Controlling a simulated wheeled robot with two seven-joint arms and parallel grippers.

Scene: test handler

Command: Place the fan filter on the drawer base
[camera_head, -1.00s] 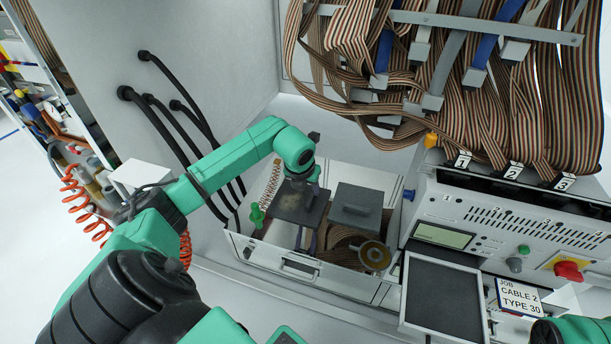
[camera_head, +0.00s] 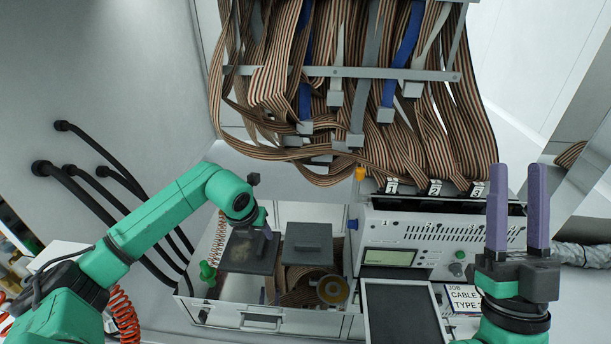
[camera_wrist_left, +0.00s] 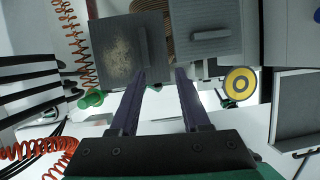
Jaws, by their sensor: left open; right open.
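A dark square panel with a dusty brown patch (camera_head: 250,253) is over the left part of the open drawer (camera_head: 216,312). It also shows in the left wrist view (camera_wrist_left: 117,52), with a raised handle. A cleaner dark grey panel with a handle (camera_head: 307,253) is to its right. I cannot tell for sure which one is the fan filter. My left gripper (camera_wrist_left: 160,74) is open at the dusty panel's handle edge; contact is unclear. My right gripper (camera_head: 517,208) is open, empty and pointing up at the right, away from the drawer.
A yellow-ringed round part (camera_head: 332,290) and coiled ribbon cable lie in the drawer. A green knob (camera_head: 207,272) stands at its left. Ribbon cables (camera_head: 350,110) hang above. A control box (camera_head: 440,232) and dark screen (camera_head: 402,315) are at the right.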

